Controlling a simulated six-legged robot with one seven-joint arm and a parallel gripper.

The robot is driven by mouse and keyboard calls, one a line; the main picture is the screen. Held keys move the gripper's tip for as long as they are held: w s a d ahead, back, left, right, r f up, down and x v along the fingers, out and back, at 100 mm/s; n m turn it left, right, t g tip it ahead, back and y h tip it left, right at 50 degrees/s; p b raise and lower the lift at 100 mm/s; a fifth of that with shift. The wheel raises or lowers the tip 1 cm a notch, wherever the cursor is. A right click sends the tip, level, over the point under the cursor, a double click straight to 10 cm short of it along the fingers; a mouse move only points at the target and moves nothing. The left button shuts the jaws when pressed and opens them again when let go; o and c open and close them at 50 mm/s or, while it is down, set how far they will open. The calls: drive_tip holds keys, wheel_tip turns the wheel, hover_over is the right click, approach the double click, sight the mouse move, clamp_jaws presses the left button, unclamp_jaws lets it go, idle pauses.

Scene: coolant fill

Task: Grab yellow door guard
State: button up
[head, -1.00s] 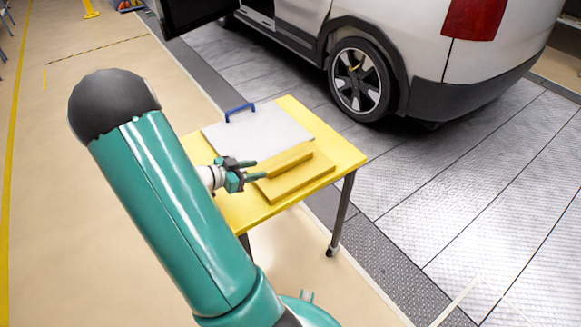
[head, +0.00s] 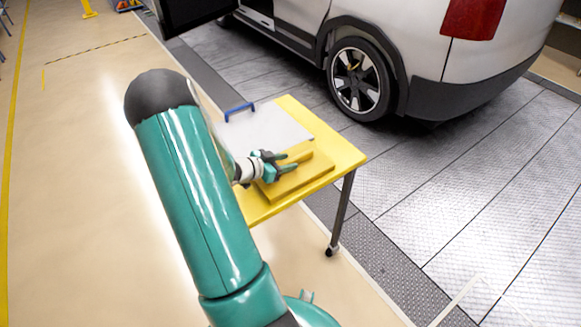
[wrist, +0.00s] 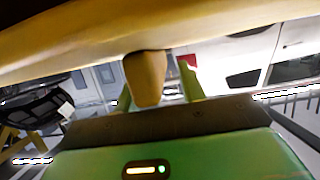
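The yellow door guard (head: 312,177) lies on the yellow cart, a flat piece with a raised bar along its top. My gripper (head: 289,162) is at the left end of this bar, its fingers pointing right along it. In the wrist view the end of the bar (wrist: 146,80) sits between my two green fingers, with the guard's yellow body across the top. A gap shows between the bar and the right finger, so my gripper is open around the bar and not closed on it.
The yellow cart (head: 346,157) also carries a pale flat panel (head: 262,126) and a blue handle (head: 240,108) at its far left edge. A silver vehicle (head: 400,45) stands behind. Tan floor (head: 80,180) to the left is clear.

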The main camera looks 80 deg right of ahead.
clamp_jaws()
drive_tip(key=shift+r, duration=0.1)
